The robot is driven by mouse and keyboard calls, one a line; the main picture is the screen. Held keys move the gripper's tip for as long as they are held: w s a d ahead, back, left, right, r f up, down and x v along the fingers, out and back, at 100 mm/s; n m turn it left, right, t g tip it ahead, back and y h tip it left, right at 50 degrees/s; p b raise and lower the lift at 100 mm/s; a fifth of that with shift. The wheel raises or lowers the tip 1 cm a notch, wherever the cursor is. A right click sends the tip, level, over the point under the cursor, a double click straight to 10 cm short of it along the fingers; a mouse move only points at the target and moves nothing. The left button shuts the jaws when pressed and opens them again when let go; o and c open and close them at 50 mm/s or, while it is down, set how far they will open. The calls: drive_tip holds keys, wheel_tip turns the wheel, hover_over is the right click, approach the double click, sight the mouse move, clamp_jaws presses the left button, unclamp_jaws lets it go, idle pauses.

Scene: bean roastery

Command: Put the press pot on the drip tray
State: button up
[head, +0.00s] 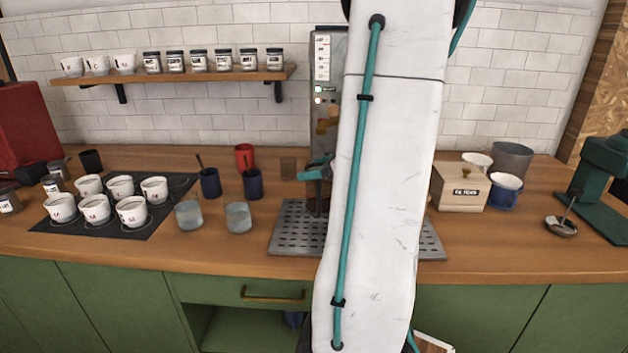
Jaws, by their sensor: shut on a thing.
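The drip tray (290,236) is a grey perforated metal plate on the wooden counter, in the middle of the head view. My white arm hides its centre; its right end shows past the arm. My gripper (318,172), with teal parts, is mostly hidden behind the arm, above the back of the tray. It is shut on a dark brown vessel that seems to be the press pot (316,203), of which only the left part shows. The pot looks upright over the tray. I cannot tell whether it touches the tray.
A tall coffee machine (325,115) stands behind the tray. Two glasses (238,217) and dark blue cups (252,184) stand left of it. Several white cups sit on a dark mat (152,222). A wooden box (460,188) and a green grinder (600,180) are at right.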

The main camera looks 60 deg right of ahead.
wheel_tip(320, 180, down, 3)
drive_tip(key=shift+r, duration=0.1)
drive_tip(key=shift+d+f, duration=0.1)
drive_tip(key=shift+f, duration=0.4)
drive_tip(key=o, duration=1.6)
drive_tip(key=shift+o, duration=0.2)
